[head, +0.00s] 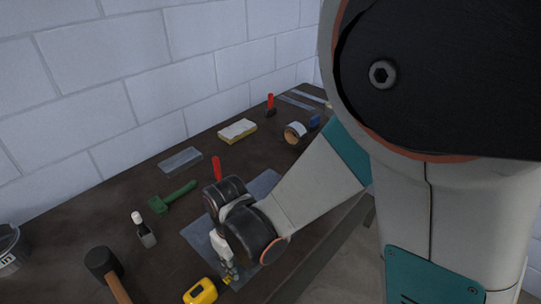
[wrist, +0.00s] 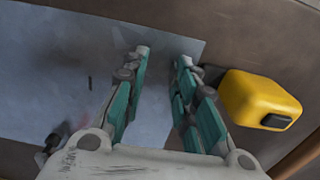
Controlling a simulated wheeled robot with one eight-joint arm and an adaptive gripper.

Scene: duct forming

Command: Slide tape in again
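A yellow tape measure (head: 201,291) lies at the table's front edge in the head view. It shows as a yellow case with a dark patch at the right of the wrist view (wrist: 258,99). A grey metal sheet (wrist: 60,60) lies flat under my gripper (wrist: 162,58); part of it also shows in the head view (head: 264,184). My gripper's fingers are apart, with only the sheet and table visible between them. The right finger is close beside the case; I cannot tell if they touch. In the head view my gripper (head: 231,272) points down, and a small yellow bit shows by its tips.
A mallet (head: 104,265), a small bottle (head: 145,232) and a green tool (head: 172,198) lie left of the sheet. A red-handled tool (head: 217,168) is just behind my wrist. A clear block (head: 181,160), sponge (head: 238,130) and tape roll (head: 295,133) lie towards the wall.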

